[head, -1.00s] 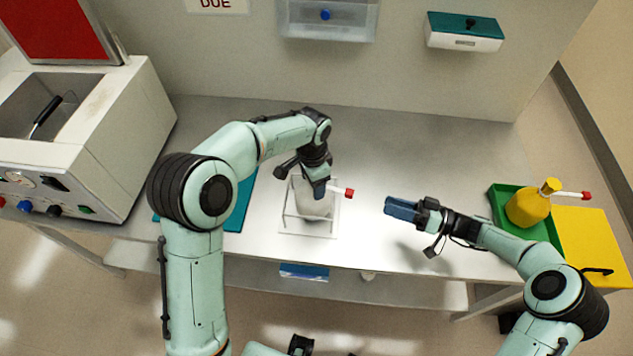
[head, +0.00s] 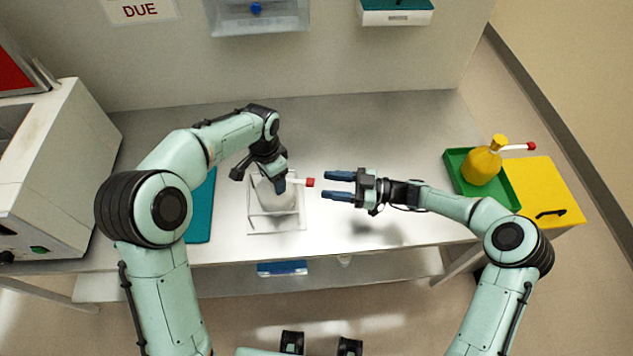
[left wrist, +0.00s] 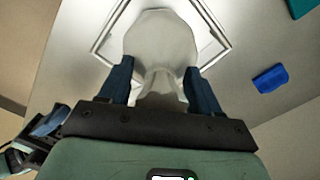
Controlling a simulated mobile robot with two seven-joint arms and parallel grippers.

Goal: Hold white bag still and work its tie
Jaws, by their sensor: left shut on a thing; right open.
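The white bag (head: 275,200) stands in a clear open frame (head: 262,230) on the light table. My left gripper (head: 280,185) is shut on the bag's upper part from above. In the left wrist view, the bag (left wrist: 160,40) bulges beyond the fingers of my left gripper (left wrist: 160,78), and its gathered neck lies between them. A white tie end with a red tip (head: 310,182) sticks out to the right of the bag. My right gripper (head: 328,186) is open and empty, pointing left, with its fingertips just right of the red tip. Part of the bag is hidden by my left gripper.
A teal mat (head: 201,215) lies left of the frame. A green tray (head: 508,195) with a yellow bottle (head: 482,167) is at the right, beside a yellow box (head: 550,190). A white machine (head: 75,165) stands at the left. The table behind the bag is clear.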

